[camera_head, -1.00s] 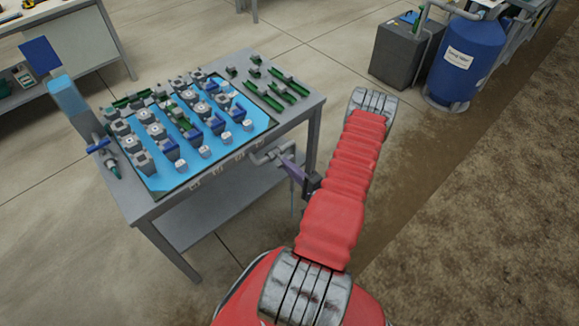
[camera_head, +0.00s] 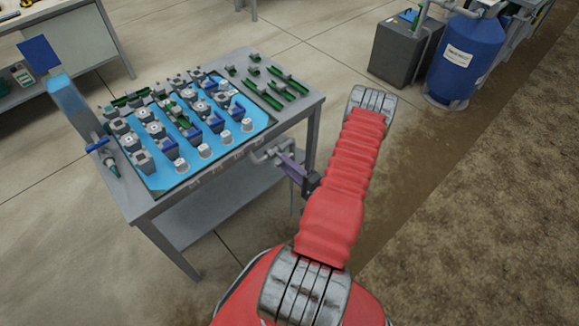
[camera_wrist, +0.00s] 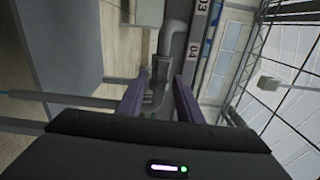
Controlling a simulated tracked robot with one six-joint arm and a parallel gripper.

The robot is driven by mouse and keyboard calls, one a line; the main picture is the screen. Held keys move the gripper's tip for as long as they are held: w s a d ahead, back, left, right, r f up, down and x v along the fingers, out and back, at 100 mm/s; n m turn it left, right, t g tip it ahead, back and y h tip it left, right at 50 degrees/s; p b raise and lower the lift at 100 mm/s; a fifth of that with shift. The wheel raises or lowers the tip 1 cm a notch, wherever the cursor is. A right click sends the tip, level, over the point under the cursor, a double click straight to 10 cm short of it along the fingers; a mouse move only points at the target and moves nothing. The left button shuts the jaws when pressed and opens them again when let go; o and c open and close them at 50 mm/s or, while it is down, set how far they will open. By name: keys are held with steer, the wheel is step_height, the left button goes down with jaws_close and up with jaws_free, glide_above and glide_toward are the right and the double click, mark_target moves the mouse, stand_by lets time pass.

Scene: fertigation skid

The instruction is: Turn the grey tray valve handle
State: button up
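The grey tray valve sits on a grey pipe (camera_head: 262,155) at the right end of the tray table, just below the table top. The pipe's elbow (camera_wrist: 172,38) also shows in the wrist view. My gripper (camera_head: 283,160) reaches in from the right, its purple fingers beside the pipe. In the wrist view my gripper (camera_wrist: 162,78) has its two fingers apart, with grey valve parts (camera_wrist: 160,70) between and beyond them. The handle is hard to tell from the other grey parts. I cannot tell whether a finger touches it.
The table (camera_head: 300,108) carries a blue tray (camera_head: 262,120) with several fittings, and green parts lie nearby. A blue-handled valve (camera_head: 98,145) is at its left end. A blue barrel (camera_head: 466,55) and grey box (camera_head: 405,50) stand at the back right. The floor between is clear.

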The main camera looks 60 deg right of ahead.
steer(key=v, duration=1.3)
steer(key=shift+s, duration=0.4)
stand_by(0.7)
